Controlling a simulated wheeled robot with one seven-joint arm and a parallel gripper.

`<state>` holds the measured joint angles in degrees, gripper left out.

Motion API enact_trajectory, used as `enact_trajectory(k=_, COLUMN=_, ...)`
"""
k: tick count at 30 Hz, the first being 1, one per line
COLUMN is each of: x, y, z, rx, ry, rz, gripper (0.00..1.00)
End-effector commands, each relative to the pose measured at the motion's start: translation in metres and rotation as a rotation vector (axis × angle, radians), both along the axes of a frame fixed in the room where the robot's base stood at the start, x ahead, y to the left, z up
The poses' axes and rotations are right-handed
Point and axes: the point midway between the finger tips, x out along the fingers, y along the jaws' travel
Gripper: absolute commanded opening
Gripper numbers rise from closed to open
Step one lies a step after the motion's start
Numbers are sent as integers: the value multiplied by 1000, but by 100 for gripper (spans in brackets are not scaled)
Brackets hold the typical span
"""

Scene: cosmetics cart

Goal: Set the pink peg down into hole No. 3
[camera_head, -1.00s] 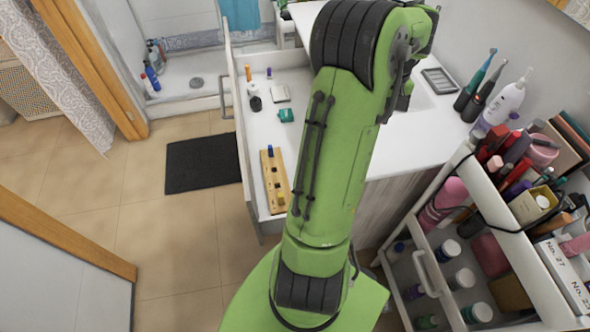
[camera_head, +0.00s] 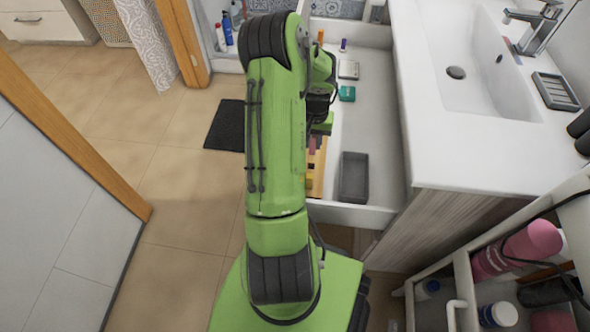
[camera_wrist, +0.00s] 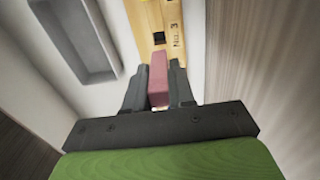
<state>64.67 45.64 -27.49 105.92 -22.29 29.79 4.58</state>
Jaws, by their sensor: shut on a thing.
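In the wrist view the pink peg (camera_wrist: 158,76) is between the two dark fingers of my gripper (camera_wrist: 158,88), which is shut on it. The wooden board (camera_wrist: 146,14) lies beyond it, with the printed label "No. 3" (camera_wrist: 177,30). Beside the label is a dark square hole (camera_wrist: 158,38), just past the peg's far end in the picture. The gap between peg and board cannot be judged. In the head view my arm hides much of the board (camera_head: 320,186) and the jaws. A pink bit of the peg (camera_head: 312,145) shows above the board.
A grey tray (camera_head: 354,178) lies right of the board inside the open drawer (camera_head: 378,120); it also shows in the wrist view (camera_wrist: 75,35). The drawer's front wall (camera_head: 350,214) is close to the board.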

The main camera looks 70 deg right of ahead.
Motion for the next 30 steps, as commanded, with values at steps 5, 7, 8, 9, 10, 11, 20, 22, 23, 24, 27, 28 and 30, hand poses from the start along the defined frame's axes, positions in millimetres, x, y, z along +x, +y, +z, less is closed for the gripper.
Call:
enact_trajectory(k=5, x=-1, y=1, z=-45, rx=5, ry=2, rz=-1, gripper=0)
enact_trajectory(k=7, x=0, y=1, z=-55, rx=4, ry=1, rz=-1, gripper=0)
enact_trajectory(k=8, x=0, y=1, z=-58, rx=3, ry=1, rz=0, gripper=0)
enact_trajectory(k=9, x=0, y=1, z=-62, rx=3, ry=1, rz=0, gripper=0)
enact_trajectory(k=10, x=0, y=1, z=-66, rx=4, ry=1, rz=0, gripper=0)
enact_trajectory(k=11, x=0, y=1, z=-71, rx=4, ry=1, rz=0, gripper=0)
enact_trajectory(k=20, x=0, y=0, z=-93, rx=0, ry=-1, rz=1, gripper=0)
enact_trajectory(k=22, x=0, y=0, z=-93, rx=1, ry=-1, rz=1, gripper=0)
enact_trajectory(k=23, x=0, y=0, z=-94, rx=1, ry=0, rz=1, gripper=0)
enact_trajectory(k=24, x=0, y=0, z=-96, rx=1, ry=0, rz=1, gripper=0)
enact_trajectory(k=27, x=0, y=0, z=-96, rx=1, ry=0, rz=1, gripper=34)
enact_trajectory(k=28, x=0, y=0, z=-96, rx=1, ry=0, rz=1, gripper=39)
enact_trajectory(k=30, x=0, y=0, z=-96, rx=1, ry=0, rz=1, gripper=50)
